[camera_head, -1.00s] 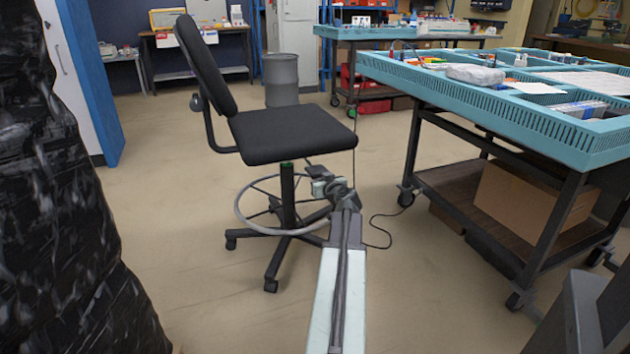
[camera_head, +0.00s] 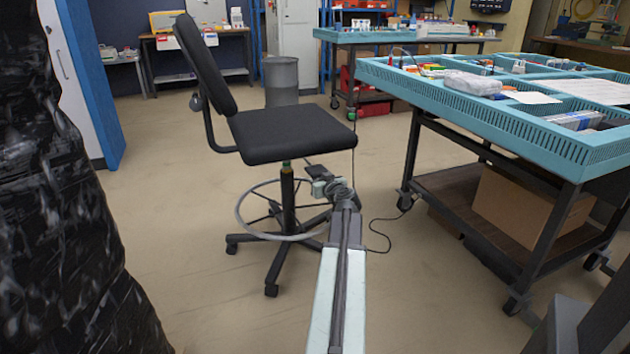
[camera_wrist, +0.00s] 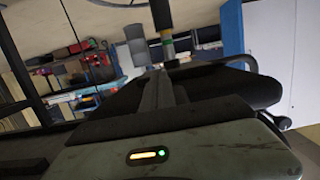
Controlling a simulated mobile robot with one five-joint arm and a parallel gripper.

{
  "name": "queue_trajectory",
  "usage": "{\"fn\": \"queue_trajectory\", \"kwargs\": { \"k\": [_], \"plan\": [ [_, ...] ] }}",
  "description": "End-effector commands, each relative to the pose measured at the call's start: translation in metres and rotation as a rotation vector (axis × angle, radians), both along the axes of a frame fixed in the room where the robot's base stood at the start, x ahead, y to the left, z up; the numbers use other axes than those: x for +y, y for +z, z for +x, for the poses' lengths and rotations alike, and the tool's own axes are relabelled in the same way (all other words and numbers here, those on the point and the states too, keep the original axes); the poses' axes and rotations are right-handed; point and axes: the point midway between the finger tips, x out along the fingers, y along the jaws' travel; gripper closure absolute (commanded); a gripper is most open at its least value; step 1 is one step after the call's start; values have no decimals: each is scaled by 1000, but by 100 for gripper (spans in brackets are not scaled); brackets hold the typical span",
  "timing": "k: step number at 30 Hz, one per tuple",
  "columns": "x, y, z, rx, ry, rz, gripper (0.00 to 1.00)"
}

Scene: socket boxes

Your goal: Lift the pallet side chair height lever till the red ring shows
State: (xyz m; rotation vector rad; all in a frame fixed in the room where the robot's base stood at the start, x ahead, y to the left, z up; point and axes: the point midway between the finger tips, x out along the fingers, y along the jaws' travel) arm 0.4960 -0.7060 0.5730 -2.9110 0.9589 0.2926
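The black chair (camera_head: 292,134) stands in the middle of the head view, on a column (camera_head: 287,195) with a foot ring. A small olive-to-amber band (camera_head: 287,168) shows on the column just under the seat. In the wrist view the column (camera_wrist: 161,14) carries greenish and copper-coloured bands (camera_wrist: 168,42). My gripper (camera_head: 318,172) is right of the column, just below the seat's front right edge. A dark lever-like piece (camera_head: 314,167) is at its tip. The wrist view does not show clearly whether the fingers grip it.
A teal-topped workbench (camera_head: 500,115) on wheels stands to the right, with a cardboard box (camera_head: 530,205) on its lower shelf. A grey bin (camera_head: 281,80) is behind the chair. A black wrapped stack (camera_head: 60,230) fills the left. Floor left of the chair is clear.

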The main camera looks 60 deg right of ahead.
Motion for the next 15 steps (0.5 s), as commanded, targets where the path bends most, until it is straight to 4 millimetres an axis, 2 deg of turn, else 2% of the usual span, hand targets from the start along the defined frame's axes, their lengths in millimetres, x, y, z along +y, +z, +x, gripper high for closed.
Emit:
{"fn": "queue_trajectory", "kwargs": {
  "k": [15],
  "plan": [
    [0, 18, 0, 0, 0, 0, 100]
  ]
}}
